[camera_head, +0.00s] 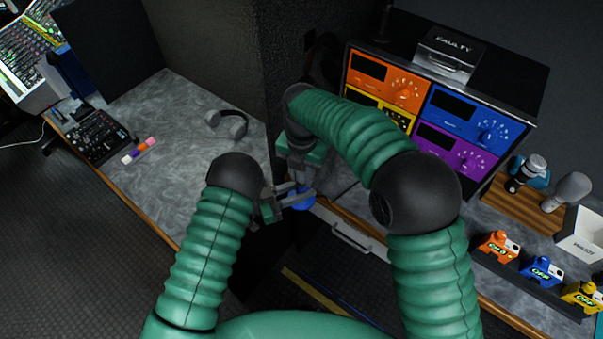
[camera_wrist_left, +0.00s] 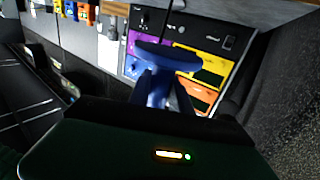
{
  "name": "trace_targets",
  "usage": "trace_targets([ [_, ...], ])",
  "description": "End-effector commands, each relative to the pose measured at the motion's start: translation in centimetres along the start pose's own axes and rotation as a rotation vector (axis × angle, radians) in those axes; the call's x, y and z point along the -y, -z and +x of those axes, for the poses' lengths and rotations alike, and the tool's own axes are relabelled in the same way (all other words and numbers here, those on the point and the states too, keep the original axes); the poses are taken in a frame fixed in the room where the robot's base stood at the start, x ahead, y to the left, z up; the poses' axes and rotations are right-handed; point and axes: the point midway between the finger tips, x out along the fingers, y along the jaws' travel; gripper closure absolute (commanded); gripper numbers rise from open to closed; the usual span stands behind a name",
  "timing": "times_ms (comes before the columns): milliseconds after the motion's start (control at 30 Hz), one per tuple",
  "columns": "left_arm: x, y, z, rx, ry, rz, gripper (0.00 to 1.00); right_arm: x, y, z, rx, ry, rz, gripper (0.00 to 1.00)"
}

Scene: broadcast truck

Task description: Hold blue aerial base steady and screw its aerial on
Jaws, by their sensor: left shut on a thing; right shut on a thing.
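The blue aerial base (camera_head: 301,200) is held in the air in front of the desk's drawer edge. My left gripper (camera_head: 284,200) is shut on it from the left. In the left wrist view the blue base (camera_wrist_left: 168,57) shows as a wide disc with a narrower part below it, between my fingers. My right gripper (camera_head: 299,178) is directly above the base, pointing down, and is shut on a thin piece, taken to be the aerial. The aerial is mostly hidden by the gripper, and whether it touches the base cannot be told.
A rack with orange (camera_head: 388,77), yellow, blue (camera_head: 464,117) and purple modules stands behind my right arm. Orange (camera_head: 498,247), blue (camera_head: 541,271) and yellow packs stand at the right. A dark partition (camera_head: 215,40) stands behind.

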Motion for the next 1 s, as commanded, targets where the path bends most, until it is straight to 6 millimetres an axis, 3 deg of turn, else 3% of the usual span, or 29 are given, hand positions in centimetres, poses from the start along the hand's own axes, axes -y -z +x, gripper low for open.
trace_targets([
  [500, -0.17, 0.08, 0.16, -0.003, -0.006, 0.000, 1.00, -0.40, 0.17, 0.01, -0.004, -0.006, 1.617, 1.00],
  [600, -0.21, 0.08, 0.18, -0.003, -0.007, 0.000, 1.00, -0.46, 0.16, 0.02, -0.005, -0.007, 1.875, 1.00],
  [767, -0.27, 0.08, 0.22, -0.004, -0.009, 0.000, 1.00, -0.51, 0.10, 0.00, -0.009, -0.009, 2.091, 1.00],
  [1000, -0.37, 0.09, 0.26, -0.005, -0.011, -0.001, 1.00, -0.58, 0.04, -0.05, -0.010, -0.012, 2.117, 1.00],
])
